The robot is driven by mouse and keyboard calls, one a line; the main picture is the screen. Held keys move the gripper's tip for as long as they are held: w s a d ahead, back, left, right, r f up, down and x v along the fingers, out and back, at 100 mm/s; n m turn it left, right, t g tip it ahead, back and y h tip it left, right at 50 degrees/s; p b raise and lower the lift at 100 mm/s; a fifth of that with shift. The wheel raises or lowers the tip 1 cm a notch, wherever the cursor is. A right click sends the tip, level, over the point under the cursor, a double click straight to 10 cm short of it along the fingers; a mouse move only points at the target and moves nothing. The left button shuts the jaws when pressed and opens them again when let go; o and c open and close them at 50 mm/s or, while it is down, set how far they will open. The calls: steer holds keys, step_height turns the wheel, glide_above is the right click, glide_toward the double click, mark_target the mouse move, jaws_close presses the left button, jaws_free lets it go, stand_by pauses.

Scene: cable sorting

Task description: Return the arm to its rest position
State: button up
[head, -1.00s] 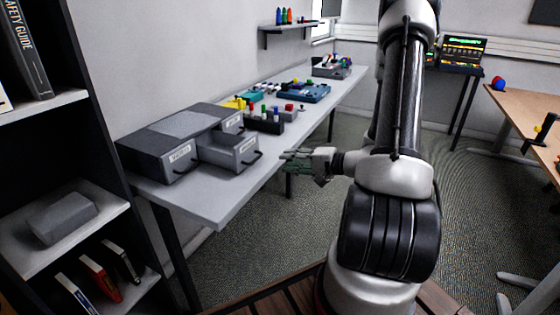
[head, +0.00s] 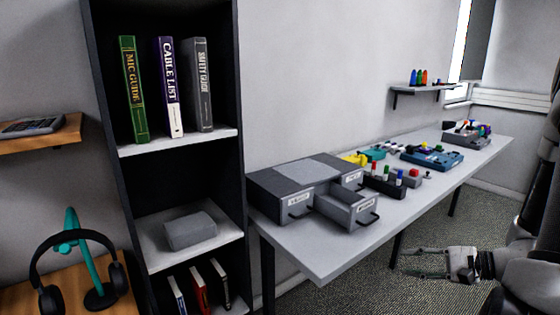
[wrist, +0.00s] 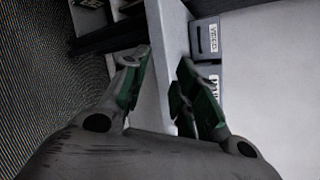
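My gripper (head: 408,263) is at the lower right of the head view, in front of the long grey table and lower than its top. Its two fingers point left and stand apart with nothing between them. The wrist view also shows the gripper (wrist: 164,68) open and empty, with the table edge and labelled drawer fronts (wrist: 206,38) beyond the fingers. Most of my arm is cut off by the right edge of the head view.
The grey table (head: 318,248) carries a drawer unit (head: 268,192) with one drawer (head: 345,205) pulled out, and several coloured parts. A dark bookshelf (head: 240,100) stands at its left end. Headphones (head: 100,250) hang on a stand at lower left. Floor shows around the gripper.

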steer(key=s+d+r+n+g+h, duration=0.25)
steer(key=s+r+g, duration=0.2)
steer(key=s, duration=0.25)
steer(key=s+d+r+n+g+h, duration=0.1)
steer(key=s+r+n+g+h, duration=0.2)
steer(key=s+g, duration=0.3)
step_height(320, 180, up, 15)
steer(key=a+n+t+h, duration=0.1)
steer(key=n+t+h, duration=0.5)
steer(key=n+t, duration=0.1)
steer(key=shift+a+n, duration=0.2)
steer(key=shift+n, duration=0.25)
